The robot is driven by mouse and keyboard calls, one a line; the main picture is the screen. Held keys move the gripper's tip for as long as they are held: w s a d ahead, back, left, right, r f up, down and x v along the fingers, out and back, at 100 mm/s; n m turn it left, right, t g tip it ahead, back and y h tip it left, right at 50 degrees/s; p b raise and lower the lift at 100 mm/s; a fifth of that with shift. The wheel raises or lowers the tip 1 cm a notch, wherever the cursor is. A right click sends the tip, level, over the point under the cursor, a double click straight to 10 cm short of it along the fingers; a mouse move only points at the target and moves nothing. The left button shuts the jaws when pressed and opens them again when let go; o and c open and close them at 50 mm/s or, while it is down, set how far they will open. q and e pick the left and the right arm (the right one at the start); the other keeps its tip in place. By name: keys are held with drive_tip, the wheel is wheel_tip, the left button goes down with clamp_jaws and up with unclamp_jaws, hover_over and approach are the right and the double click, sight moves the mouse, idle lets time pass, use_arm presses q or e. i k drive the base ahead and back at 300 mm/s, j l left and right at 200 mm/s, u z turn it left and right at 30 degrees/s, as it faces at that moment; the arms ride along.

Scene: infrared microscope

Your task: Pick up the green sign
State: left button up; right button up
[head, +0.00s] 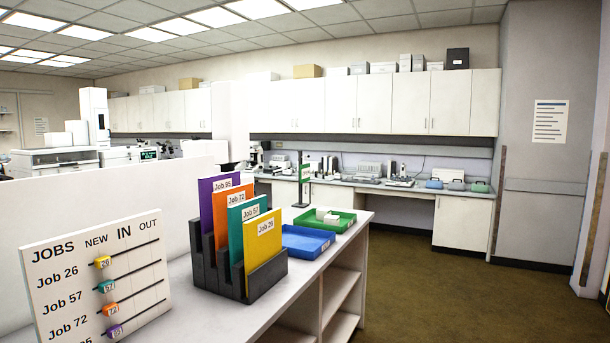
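A second small dark green sign (148,154) with pale lettering is on the white instrument at the left back. Neither of my grippers shows in the head view.
The near white counter (205,320) holds a jobs board (70,298), a dark file rack (268,280) with coloured folders, a blue tray (300,247) and a green tray (340,227). Brown floor (440,290) is open to the right.

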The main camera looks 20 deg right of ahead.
sight(304, 169)
drive_tip(key=i+l+z, duration=0.65)
drive_tip(key=i+l, duration=0.15)
drive_tip(key=i+l+z, duration=0.5)
drive_tip(key=i+z, duration=0.15)
drive_tip(key=i, duration=0.35)
drive_tip(key=i+z, duration=0.3)
drive_tip(key=i, duration=0.9)
drive_tip(key=i+l+u, duration=0.1)
drive_tip(key=i, duration=0.6)
drive_tip(key=i+l+u, duration=0.1)
drive_tip(key=i, duration=0.6)
